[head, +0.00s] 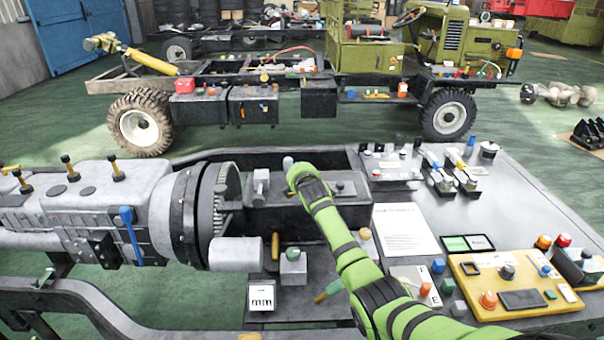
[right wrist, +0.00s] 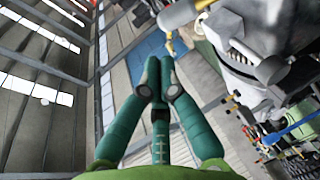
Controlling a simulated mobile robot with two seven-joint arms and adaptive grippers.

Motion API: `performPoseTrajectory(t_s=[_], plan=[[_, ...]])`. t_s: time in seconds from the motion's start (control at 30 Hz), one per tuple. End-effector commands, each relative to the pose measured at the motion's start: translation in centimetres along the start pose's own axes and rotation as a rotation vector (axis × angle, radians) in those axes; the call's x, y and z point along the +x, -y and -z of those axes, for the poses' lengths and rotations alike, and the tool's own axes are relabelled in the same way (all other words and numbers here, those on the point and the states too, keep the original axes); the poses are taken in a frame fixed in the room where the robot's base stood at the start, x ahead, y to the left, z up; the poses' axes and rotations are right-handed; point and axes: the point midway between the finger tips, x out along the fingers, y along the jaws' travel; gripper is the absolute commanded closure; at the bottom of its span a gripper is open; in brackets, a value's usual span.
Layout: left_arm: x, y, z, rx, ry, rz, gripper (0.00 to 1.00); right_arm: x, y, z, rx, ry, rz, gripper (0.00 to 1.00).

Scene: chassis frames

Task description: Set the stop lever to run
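A blue lever (head: 131,234) stands on the side of the grey engine block (head: 105,205) at the left, leaning slightly. Its markings cannot be read, so I cannot tell whether it is the stop lever or what its setting is. A blue bar on the machine also shows in the right wrist view (right wrist: 290,130). My right arm comes in from the lower right, and its gripper end (head: 298,172) is over the dark box right of the gear ring, well right of the blue lever. In the right wrist view my right gripper's fingertips (right wrist: 158,76) are together with nothing visible between them. My left gripper is not in view.
A grey bench (head: 520,195) at the right carries a yellow control panel (head: 470,290), a white sheet (head: 404,228) and several small levers and buttons. A cylinder (head: 235,254) juts out below the gear ring (head: 228,190). A green truck chassis (head: 340,60) stands behind across open floor.

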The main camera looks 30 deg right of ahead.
Motion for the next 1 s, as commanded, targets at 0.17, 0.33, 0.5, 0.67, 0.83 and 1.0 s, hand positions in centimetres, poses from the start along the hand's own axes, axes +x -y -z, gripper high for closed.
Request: performPoseTrajectory(t_s=[0.17,0.33,0.5,0.67,0.83,1.0], plan=[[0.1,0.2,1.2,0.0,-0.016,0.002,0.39,-2.2,-0.1,-0.1,-0.002,0.0,-0.001,1.0],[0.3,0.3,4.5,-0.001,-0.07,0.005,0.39,-4.4,-0.2,-0.1,-0.001,0.0,0.0,1.0],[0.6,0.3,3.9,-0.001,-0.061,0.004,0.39,-6.2,-0.4,0.0,-0.001,0.0,0.0,1.0],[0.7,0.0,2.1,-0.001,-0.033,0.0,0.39,-7.0,-0.5,0.0,0.0,0.0,0.0,1.0],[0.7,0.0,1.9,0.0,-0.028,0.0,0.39,-7.2,-0.5,0.0,0.001,0.0,0.001,1.0],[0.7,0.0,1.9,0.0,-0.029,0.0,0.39,-7.2,-0.5,0.0,0.001,0.0,0.001,1.0]])
